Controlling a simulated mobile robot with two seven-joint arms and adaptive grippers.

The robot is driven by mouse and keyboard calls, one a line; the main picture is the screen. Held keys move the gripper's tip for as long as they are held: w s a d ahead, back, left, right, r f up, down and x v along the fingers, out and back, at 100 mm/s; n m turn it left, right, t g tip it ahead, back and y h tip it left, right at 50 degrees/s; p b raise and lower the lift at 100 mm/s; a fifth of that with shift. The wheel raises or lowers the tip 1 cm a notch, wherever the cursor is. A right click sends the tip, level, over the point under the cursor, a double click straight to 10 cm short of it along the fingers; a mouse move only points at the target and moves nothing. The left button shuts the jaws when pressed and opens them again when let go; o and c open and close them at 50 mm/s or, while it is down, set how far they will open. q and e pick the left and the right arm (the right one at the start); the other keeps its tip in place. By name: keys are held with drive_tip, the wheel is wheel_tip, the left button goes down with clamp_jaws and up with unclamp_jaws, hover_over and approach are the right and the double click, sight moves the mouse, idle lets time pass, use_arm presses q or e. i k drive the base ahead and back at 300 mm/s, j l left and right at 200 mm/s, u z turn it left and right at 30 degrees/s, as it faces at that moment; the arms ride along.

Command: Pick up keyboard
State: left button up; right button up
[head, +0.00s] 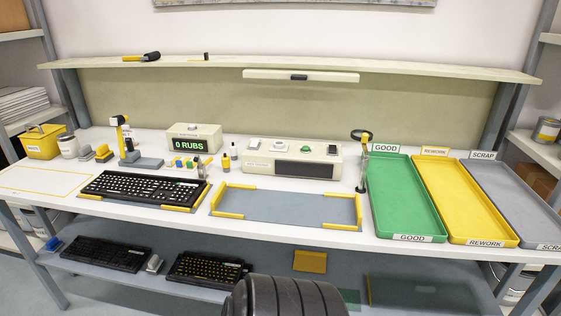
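A black keyboard (145,187) with light key legends lies on the left part of the white bench top, between yellow corner guides (178,209). Two more dark keyboards lie on the lower shelf: one at the left (104,253) and one with yellowish legends (207,269) to its right. Neither of my grippers shows in the head view, so their state and distance from the keyboards cannot be seen.
An empty grey mat (285,206) with yellow guides lies right of the bench keyboard. Green (400,200), yellow (462,200) and grey (515,200) trays stand at the right. A "0 RUBS" display (190,143), a control box (292,160) and small bottles stand behind.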

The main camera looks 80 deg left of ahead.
sight(141, 188)
drive_tip(key=u, duration=3.7)
